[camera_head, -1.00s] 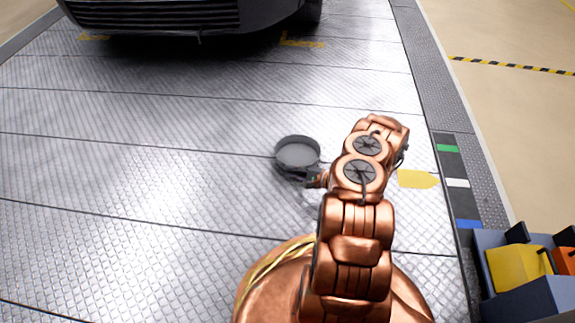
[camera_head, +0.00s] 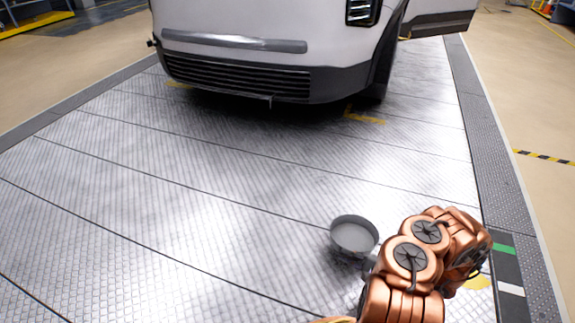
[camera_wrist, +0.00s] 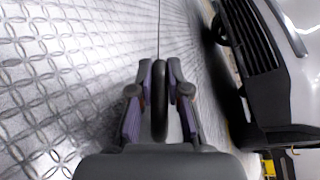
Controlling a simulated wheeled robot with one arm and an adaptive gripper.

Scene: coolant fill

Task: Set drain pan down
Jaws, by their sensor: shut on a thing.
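The drain pan (camera_head: 354,236) is a round, shallow grey dish in the head view, just left of my copper arm. It looks roughly level, open side up, over the metal floor; I cannot tell how high it is. In the wrist view my gripper (camera_wrist: 160,95) has its two purple-sided fingers on either side of a narrow dark part of the drain pan (camera_wrist: 160,118), and is shut on it. In the head view the fingers are mostly hidden by my arm.
The diamond-plate floor (camera_head: 200,215) is clear around and left of the pan. A white vehicle (camera_head: 240,75) stands ahead, with yellow corner marks (camera_head: 365,116) on the floor beneath its front. A dark floor strip with green (camera_head: 503,249) and white markings lies at the right.

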